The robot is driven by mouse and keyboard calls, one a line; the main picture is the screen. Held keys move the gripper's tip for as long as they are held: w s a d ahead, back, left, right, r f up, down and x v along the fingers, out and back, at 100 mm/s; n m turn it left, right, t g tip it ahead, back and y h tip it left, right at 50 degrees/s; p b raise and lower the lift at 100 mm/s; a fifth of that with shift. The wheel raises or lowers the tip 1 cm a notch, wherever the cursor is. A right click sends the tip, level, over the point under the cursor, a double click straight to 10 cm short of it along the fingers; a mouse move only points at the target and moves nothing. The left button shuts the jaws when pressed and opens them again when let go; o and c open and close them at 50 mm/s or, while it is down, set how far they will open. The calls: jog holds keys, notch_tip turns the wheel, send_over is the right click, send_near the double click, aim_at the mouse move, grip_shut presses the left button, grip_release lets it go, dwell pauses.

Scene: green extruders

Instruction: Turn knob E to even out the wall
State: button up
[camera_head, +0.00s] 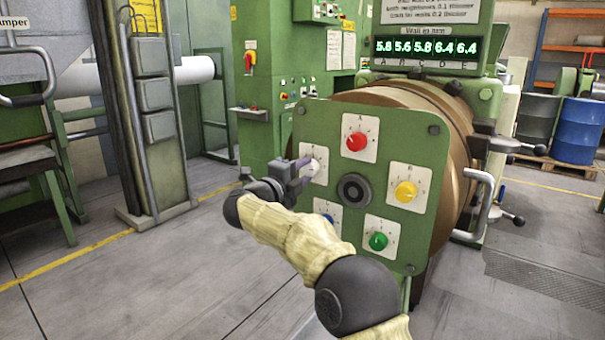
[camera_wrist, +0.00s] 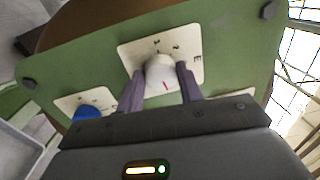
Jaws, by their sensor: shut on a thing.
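Knob E is the white knob (camera_head: 313,169) at the left of the green die plate (camera_head: 288,132). The display (camera_head: 427,48) reads 5.8, 5.6, 5.8, 6.4 and 6.4 above the letters A to E.
A red knob (camera_head: 356,142) sits at the top, a yellow knob (camera_head: 405,191) at right and a green knob (camera_head: 378,241) at lower right. A blue knob (camera_wrist: 88,113) is near my gripper. A black hub (camera_head: 354,190) is in the plate's middle. Bolts stand at the corners.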

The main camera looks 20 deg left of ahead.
jog(key=o, duration=1)
jog(key=shift+s, duration=0.15)
jog(key=b+v, duration=0.2)
jog(key=v, duration=1.5)
jog(key=shift+a, duration=0.15)
